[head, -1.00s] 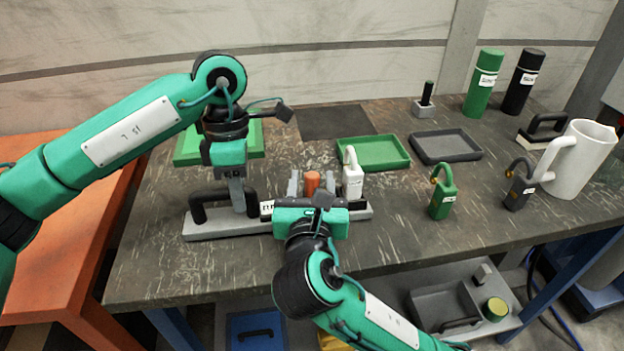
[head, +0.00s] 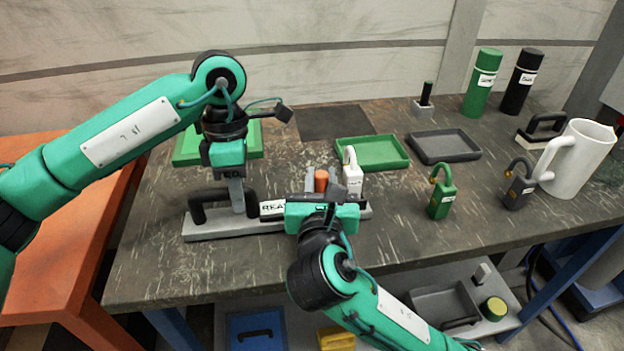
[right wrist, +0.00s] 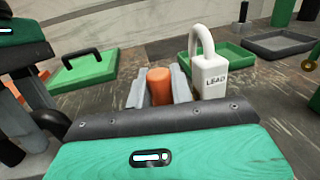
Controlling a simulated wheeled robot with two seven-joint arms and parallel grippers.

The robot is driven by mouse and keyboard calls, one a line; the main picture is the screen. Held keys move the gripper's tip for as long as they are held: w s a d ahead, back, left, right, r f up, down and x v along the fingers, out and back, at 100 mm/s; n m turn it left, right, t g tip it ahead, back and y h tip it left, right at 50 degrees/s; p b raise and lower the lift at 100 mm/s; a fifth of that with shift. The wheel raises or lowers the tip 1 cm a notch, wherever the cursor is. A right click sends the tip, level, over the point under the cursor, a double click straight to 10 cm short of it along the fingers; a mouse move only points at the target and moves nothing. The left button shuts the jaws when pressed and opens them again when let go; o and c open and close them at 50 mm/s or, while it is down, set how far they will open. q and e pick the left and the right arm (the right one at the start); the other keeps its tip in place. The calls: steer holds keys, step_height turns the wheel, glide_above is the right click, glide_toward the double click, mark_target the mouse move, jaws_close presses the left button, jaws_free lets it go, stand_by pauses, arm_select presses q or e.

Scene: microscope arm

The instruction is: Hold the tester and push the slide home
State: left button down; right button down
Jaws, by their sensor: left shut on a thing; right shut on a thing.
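The tester (head: 200,228) is a long grey base on the table with a black handle (head: 198,208) at its left end. My left gripper (head: 238,204) points down and is shut on this handle. How far in the slide sits cannot be seen.
A white padlock labelled LEAD (head: 352,172) stands close behind my right gripper. Green (head: 372,165) and dark (head: 446,157) trays lie further back. A green padlock (head: 441,198), a dark padlock (head: 517,192) and a white mug (head: 580,160) are at right. The front right table is clear.

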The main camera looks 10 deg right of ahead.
arm_select(q)
steer(key=shift+r, duration=0.1)
arm_select(e)
steer(key=shift+d, duration=0.5)
steer(key=c, duration=1.2)
jaws_free()
steer(key=shift+c, duration=0.2)
steer(key=s, duration=0.2)
steer(key=s+a, duration=0.1)
steer(key=s, duration=0.4)
steer(key=shift+s+a, duration=0.2)
steer(key=shift+a, duration=0.1)
arm_select(q)
steer(key=c, duration=1.2)
jaws_free()
steer(key=shift+o, duration=0.2)
